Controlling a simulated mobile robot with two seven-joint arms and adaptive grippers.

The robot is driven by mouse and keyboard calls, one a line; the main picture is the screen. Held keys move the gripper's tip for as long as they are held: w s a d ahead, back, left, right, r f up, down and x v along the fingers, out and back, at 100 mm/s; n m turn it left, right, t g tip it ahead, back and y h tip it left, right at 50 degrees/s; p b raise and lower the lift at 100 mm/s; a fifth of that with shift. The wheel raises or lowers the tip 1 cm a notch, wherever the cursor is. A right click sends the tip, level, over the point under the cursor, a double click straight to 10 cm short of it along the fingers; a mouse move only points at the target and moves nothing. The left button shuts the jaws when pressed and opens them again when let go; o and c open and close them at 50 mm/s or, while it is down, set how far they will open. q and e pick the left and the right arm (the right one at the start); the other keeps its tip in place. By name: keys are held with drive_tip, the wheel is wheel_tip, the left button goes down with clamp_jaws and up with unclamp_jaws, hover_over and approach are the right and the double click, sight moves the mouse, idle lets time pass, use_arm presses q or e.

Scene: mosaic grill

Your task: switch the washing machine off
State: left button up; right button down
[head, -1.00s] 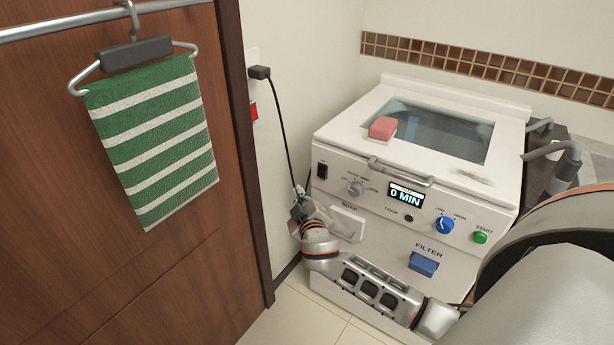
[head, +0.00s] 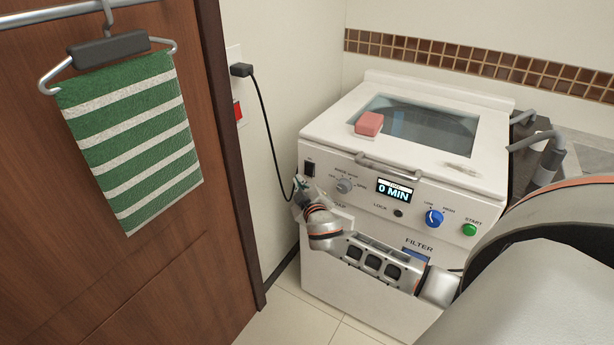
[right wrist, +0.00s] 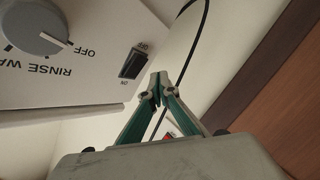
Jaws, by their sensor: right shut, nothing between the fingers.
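The white washing machine (head: 340,285) stands against the wall, its display (head: 394,190) lit and reading 0 MIN. Its black rocker switch (head: 309,169) is at the left end of the front panel. In the right wrist view the switch (right wrist: 133,63) has OFF and ON marks at its two ends; which end is pressed I cannot tell. My right gripper (head: 300,188) is just below the switch in the head view. In the right wrist view its fingertips (right wrist: 160,80) are together and empty, close beside the switch; contact is not clear. My left gripper is not in view.
A grey program knob (right wrist: 38,30) is beside the switch. A black cable (head: 268,130) runs down the wall from a plug (head: 241,70), near a red wall switch (head: 238,112). Pink soap (head: 369,123) lies on the lid. A wooden door (head: 200,270) with a towel (head: 135,140) is left.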

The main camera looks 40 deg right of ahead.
drive_tip(key=shift+w+d+f, duration=0.1)
drive_tip(key=shift+w+d, duration=0.1)
drive_tip(key=shift+d, duration=0.25)
drive_tip(key=shift+w+d+f, duration=0.1)
drive_tip(key=shift+w+d, duration=0.05)
drive_tip(key=shift+d, duration=0.3)
idle(0.8)
drive_tip(key=shift+d, duration=0.1)
drive_tip(key=shift+w+d, duration=0.2)
drive_tip(key=shift+d, duration=0.05)
drive_tip(key=shift+w+d+b, duration=0.1)
drive_tip(key=shift+d+b, duration=0.2)
idle(0.7)
drive_tip(key=shift+a, duration=0.15)
drive_tip(key=shift+s+a+r, duration=0.1)
drive_tip(key=shift+s+a, duration=0.2)
drive_tip(key=shift+a, duration=0.25)
